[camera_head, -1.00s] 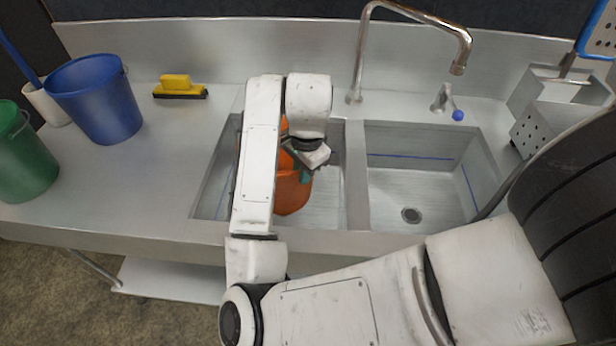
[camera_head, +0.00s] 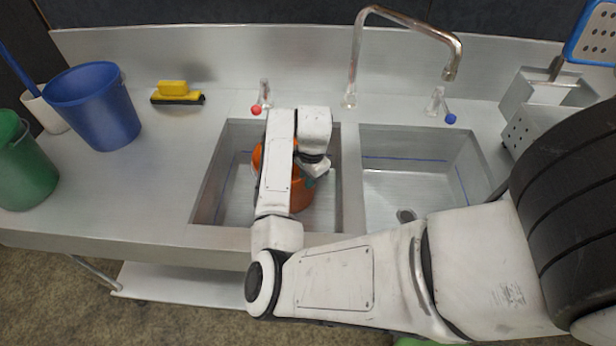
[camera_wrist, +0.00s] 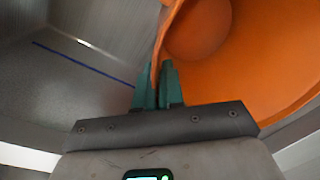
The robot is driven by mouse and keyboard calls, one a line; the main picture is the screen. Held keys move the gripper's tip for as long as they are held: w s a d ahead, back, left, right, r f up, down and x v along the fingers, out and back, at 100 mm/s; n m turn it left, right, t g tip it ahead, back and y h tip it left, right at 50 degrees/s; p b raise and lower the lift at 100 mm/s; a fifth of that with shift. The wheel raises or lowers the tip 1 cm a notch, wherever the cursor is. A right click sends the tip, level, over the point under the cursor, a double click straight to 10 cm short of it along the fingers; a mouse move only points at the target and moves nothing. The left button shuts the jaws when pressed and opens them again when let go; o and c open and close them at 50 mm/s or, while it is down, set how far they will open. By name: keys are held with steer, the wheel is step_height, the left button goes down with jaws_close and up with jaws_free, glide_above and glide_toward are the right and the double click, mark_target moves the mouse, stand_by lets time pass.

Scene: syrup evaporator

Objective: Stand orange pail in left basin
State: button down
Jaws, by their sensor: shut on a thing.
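The orange pail (camera_head: 301,196) is inside the left basin (camera_head: 236,207), partly hidden behind my arm. I cannot tell whether its base touches the basin floor. My gripper (camera_head: 312,180) is at the pail's right side in the head view. In the wrist view, the teal fingers of my gripper (camera_wrist: 158,84) are shut on the rim of the orange pail (camera_wrist: 255,60), one finger on each side of its wall. The pail's inside fills the right of that view. A blue line on the basin wall (camera_wrist: 80,62) shows at left.
The right basin (camera_head: 430,185) is empty, with a divider between the basins. The faucet (camera_head: 352,70) arches behind it, with red and blue taps (camera_head: 450,118). A blue bucket (camera_head: 95,105), green bucket (camera_head: 25,165) and yellow brush (camera_head: 175,90) are on the left counter.

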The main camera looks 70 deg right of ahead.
steer(key=shift+f, duration=0.1)
steer(key=c, duration=1.7)
jaws_free()
steer(key=o, duration=0.4)
steer(key=shift+o, duration=0.2)
step_height(320, 180, up, 12)
steer(key=s, duration=0.1)
steer(key=shift+a+b, duration=0.3)
steer(key=shift+b, duration=0.1)
